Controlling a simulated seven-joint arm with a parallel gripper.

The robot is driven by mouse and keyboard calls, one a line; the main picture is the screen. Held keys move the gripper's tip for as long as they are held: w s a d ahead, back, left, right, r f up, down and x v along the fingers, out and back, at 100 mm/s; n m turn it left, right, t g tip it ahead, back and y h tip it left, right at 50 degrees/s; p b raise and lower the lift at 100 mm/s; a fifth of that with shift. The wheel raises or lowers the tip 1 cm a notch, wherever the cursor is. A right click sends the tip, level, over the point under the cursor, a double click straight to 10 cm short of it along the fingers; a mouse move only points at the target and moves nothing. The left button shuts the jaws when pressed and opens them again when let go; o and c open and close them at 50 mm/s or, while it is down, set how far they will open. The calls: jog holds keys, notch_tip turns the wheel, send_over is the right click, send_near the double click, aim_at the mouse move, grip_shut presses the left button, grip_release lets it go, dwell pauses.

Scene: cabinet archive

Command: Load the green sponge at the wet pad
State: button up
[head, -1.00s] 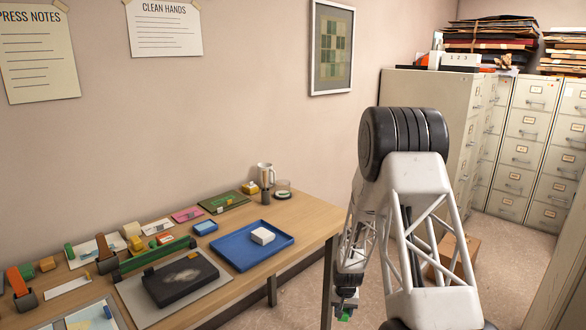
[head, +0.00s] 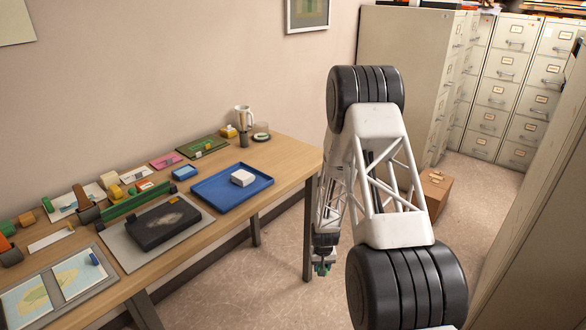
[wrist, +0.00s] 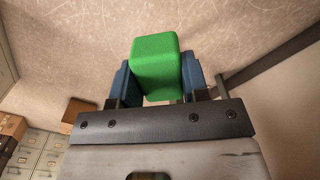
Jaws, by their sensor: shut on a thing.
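My gripper (wrist: 157,82) is shut on the green sponge (wrist: 156,66), a bright green block between its two blue fingers in the wrist view. In the head view my gripper (head: 323,266) hangs beside the table's right end, over the floor, with only a little green showing. I cannot tell for sure which thing is the wet pad. A small blue dish (head: 184,172) lies on the table behind a larger blue tray (head: 211,201), which holds a white block (head: 242,177).
The wooden table (head: 283,160) also carries a black slab (head: 150,231) on a grey mat, a green board (head: 203,146), a pink card (head: 166,161), a jug (head: 243,118) and several small blocks. A cardboard box (head: 433,188) and filing cabinets stand at the right.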

jog(key=shift+w, duration=0.1)
